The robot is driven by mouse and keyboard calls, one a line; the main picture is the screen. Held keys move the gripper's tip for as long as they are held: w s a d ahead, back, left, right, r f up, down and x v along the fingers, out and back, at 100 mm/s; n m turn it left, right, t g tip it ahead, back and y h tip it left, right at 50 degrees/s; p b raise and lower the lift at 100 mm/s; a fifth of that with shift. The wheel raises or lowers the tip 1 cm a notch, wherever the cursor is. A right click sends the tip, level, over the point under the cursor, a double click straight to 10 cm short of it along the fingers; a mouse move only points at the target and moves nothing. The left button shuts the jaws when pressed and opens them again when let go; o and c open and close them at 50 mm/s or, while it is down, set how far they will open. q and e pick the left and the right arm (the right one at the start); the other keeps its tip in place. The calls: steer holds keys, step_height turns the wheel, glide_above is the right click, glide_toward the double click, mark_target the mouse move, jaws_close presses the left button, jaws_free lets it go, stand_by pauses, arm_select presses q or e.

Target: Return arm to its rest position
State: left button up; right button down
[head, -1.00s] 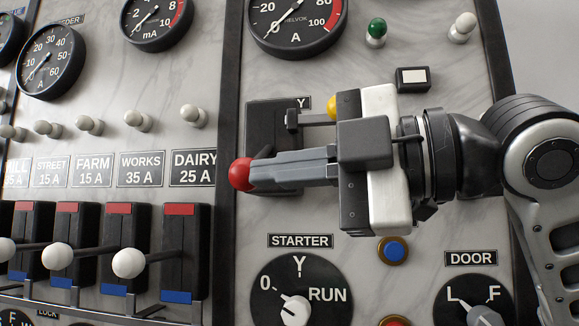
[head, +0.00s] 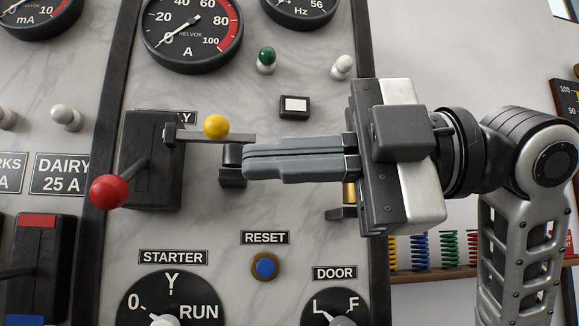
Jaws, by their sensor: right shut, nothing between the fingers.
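My right gripper (head: 247,163) is in front of the marble panel, its arm coming in from the right. Its fingers point left and lie together, shut and empty. A black switch box (head: 150,130) is to the left of the fingertips. Its lever ends in a red ball knob (head: 109,191), at lower left, clear of the gripper. A yellow ball (head: 215,126) sits on a metal bar extending right from the box, just above and left of the fingers in the picture. The fingers partly cover a dark bracket. My left gripper is not in view.
The STARTER dial (head: 170,300), blue RESET button (head: 265,266) and DOOR dial (head: 337,308) are below the gripper. A green-tipped toggle (head: 267,60) and an ammeter (head: 190,30) are above. Coloured springs (head: 420,251) stand on a shelf beyond the panel's right edge.

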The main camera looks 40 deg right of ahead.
steer(key=shift+s+d, duration=0.15)
steer(key=shift+d, duration=0.1)
